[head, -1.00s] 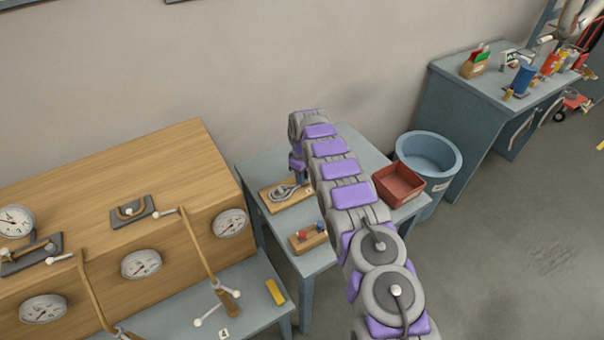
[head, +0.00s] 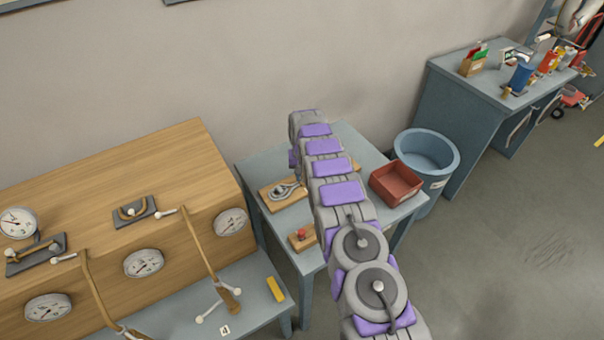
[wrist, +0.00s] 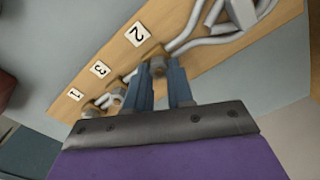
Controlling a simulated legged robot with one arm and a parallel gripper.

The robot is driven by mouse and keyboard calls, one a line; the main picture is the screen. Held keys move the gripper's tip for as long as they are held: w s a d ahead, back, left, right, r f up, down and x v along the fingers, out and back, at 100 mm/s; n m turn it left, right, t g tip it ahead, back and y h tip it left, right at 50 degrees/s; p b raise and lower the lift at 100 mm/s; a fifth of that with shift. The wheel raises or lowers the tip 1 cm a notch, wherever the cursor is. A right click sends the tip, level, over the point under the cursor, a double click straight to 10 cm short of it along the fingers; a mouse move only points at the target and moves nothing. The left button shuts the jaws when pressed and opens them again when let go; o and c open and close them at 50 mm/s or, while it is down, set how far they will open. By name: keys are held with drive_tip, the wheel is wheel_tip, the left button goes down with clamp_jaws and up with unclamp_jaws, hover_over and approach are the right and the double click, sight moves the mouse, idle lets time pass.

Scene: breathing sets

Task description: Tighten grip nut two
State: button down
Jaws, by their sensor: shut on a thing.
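In the wrist view, a wooden board (wrist: 190,22) carries bent grey metal tubing (wrist: 205,42) and white labels 1, 2 and 3. A small brownish nut (wrist: 157,65), grip nut two, sits beside the label 2 (wrist: 137,34). My gripper (wrist: 160,72) has its two blue fingers on either side of this nut and is shut on it. Other fittings (wrist: 103,102) lie near label 1. In the head view, the board (head: 272,202) with its metal tubing lies on the small grey table (head: 345,138). My arm hides my gripper and part of the board there.
A red tray (head: 396,184) stands on the table's right side. A small block with a red knob (head: 302,236) is at its front. A blue bin (head: 427,160) stands right of the table. A wooden gauge cabinet (head: 150,180) is close on the left.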

drive_tip(key=m, duration=0.4)
drive_tip(key=shift+w+r+m, duration=0.15)
drive_tip(key=shift+r+m, duration=0.05)
drive_tip(key=shift+m, duration=0.1)
drive_tip(key=m, duration=0.3)
drive_tip(key=shift+d+m+p, duration=0.1)
drive_tip(key=shift+m+p, duration=0.2)
drive_tip(key=shift+p, duration=0.1)
drive_tip(key=m, duration=0.4)
drive_tip(key=shift+s+m+p, duration=0.2)
drive_tip(key=shift+m+p, duration=0.1)
drive_tip(key=shift+m, duration=1.8)
drive_tip(key=c, duration=1.4)
unclamp_jaws()
drive_tip(key=o, duration=0.4)
drive_tip(key=shift+f, duration=0.15)
